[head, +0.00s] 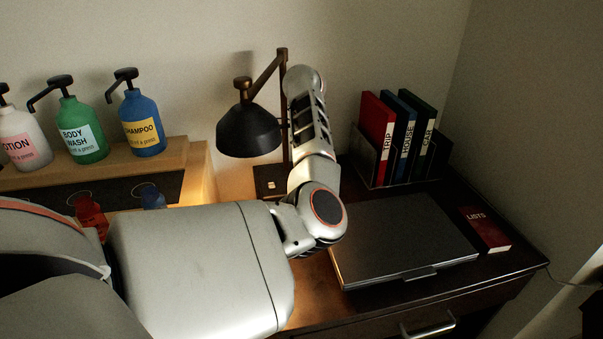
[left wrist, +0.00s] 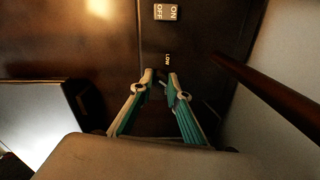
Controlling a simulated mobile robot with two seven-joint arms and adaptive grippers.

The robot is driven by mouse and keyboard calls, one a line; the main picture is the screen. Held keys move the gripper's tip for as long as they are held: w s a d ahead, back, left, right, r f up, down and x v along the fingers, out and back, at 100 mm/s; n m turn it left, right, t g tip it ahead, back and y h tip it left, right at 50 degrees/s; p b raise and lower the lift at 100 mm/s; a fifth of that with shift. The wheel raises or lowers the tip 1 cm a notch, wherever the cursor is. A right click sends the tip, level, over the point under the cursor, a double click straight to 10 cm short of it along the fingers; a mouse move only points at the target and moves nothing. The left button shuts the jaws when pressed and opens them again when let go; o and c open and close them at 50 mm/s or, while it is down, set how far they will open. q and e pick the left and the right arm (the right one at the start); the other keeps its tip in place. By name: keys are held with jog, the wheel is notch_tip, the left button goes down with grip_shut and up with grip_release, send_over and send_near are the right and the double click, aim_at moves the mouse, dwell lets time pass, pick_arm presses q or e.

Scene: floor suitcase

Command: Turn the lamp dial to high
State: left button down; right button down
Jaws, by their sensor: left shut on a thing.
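The black desk lamp (head: 249,131) stands on the desk behind my left arm, and its shade hangs down to the left of its post. Its dark base (head: 268,181) is partly hidden by my arm. In the left wrist view, the base carries an ON/OFF switch (left wrist: 168,12) and a LOW label (left wrist: 167,58). My left gripper (left wrist: 160,78) has its fingertips close together just below that label. It is shut on the small lamp dial, which the fingertips mostly cover. The dial's pointing direction cannot be made out. In the head view, my arm hides the gripper. My right gripper is in neither view.
A closed laptop (head: 400,240) lies right of my arm, with a red LISTS book (head: 484,229) beside it. Several binders (head: 376,125) stand in a rack behind. Pump bottles (head: 142,122) stand on a wooden shelf at left. The lamp post (left wrist: 270,90) rises close to the gripper.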

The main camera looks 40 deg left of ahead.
pick_arm(q)
jog(key=shift+m+p, duration=0.45)
jog(key=shift+m, duration=0.95)
jog(key=shift+f, duration=0.15)
jog(key=c, duration=1.9)
grip_release()
notch_tip(320, 180, up, 12)
jog(key=shift+s+r, duration=0.1)
jog(key=shift+s, duration=0.05)
